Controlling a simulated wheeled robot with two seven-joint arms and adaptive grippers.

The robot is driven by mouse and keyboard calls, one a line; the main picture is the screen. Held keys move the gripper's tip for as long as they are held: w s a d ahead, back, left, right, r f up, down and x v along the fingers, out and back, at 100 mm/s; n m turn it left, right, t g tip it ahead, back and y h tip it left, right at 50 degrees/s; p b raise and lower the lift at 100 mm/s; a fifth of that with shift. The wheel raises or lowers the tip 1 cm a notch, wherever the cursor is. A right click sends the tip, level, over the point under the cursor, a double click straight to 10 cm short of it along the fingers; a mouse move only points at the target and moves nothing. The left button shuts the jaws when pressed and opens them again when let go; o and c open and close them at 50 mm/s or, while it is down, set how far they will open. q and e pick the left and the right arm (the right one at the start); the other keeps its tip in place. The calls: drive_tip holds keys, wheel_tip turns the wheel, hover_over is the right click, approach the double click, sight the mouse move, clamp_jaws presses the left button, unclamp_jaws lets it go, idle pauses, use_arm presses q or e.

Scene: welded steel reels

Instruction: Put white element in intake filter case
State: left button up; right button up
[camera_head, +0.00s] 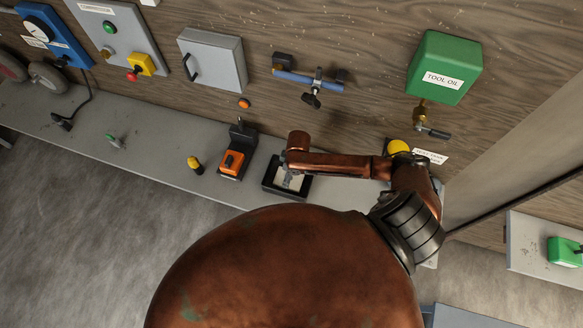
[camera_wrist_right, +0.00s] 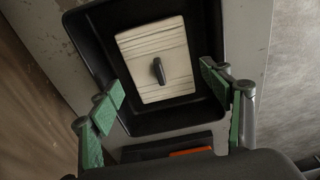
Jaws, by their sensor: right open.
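The white element (camera_wrist_right: 140,48) is a pale ribbed block with a small black tab (camera_wrist_right: 158,71) on top. It lies in a shallow black tray (camera_wrist_right: 92,48). The tray (camera_head: 270,182) also shows on the grey shelf in the head view, partly hidden by my right arm. My right gripper (camera_wrist_right: 162,84), with green finger pads, is open and empty. Its fingers straddle the tray area on either side of the element's near end, apart from it. A grey box (camera_head: 211,58) with a black handle is on the wall; I cannot tell whether it is the filter case. My left gripper is not visible.
An orange and black device (camera_head: 233,162) stands left of the tray. A yellow knob (camera_head: 195,164) sits on the shelf (camera_head: 150,150) further left. A blue pipe valve (camera_head: 310,82) and a green tool oil box (camera_head: 444,68) are on the wooden wall.

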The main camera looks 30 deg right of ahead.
wheel_tip(320, 180, up, 9)
drive_tip(key=shift+s+d+f+b, duration=0.15)
drive_tip(key=shift+s+d+b, duration=0.2)
drive_tip(key=shift+s, duration=0.1)
